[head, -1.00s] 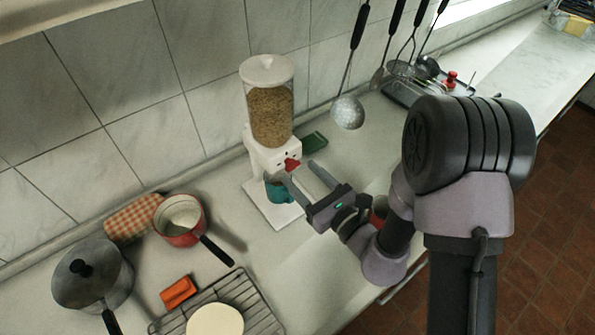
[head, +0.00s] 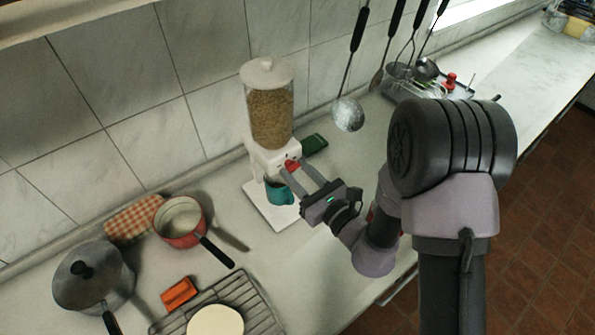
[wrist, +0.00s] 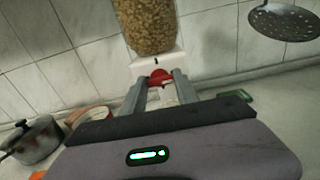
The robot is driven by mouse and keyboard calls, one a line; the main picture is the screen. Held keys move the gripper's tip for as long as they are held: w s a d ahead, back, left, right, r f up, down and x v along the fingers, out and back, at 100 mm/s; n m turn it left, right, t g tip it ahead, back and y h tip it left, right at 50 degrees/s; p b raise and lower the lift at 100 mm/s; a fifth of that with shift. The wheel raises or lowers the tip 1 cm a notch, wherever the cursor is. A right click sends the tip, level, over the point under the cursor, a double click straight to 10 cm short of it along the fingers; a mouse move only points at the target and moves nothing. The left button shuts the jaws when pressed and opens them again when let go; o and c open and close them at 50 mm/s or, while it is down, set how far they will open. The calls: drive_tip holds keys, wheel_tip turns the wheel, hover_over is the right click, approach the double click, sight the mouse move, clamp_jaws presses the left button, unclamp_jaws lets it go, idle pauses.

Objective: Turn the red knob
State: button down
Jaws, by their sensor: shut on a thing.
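The red knob (head: 292,166) is on the front of a white dispenser (head: 268,156) with a clear hopper of grain. It also shows in the wrist view (wrist: 160,78), between the fingertips. My gripper (head: 293,172) reaches the knob from the front right and is shut on it, one finger on each side. A teal cup (head: 279,194) stands under the dispenser's spout on the white base, just below my fingers. The fingers hide part of the knob.
A red pot (head: 181,238), a grey lidded pot (head: 88,280), an orange block (head: 179,292) and a wire rack (head: 258,312) are on the left. A skimmer (head: 347,114) hangs at the right.

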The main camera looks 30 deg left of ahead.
drive_tip(key=m+p, duration=0.2)
drive_tip(key=m, duration=0.2)
drive_tip(key=shift+r, duration=0.15)
drive_tip(key=m+p, duration=0.4)
drive_tip(key=m, duration=0.1)
drive_tip(key=m+p, duration=0.2)
drive_tip(key=m, duration=0.2)
drive_tip(key=shift+m, duration=0.4)
drive_tip(key=shift+m+p, duration=1.15)
drive_tip(key=shift+m, duration=0.75)
drive_tip(key=c, duration=0.9)
unclamp_jaws()
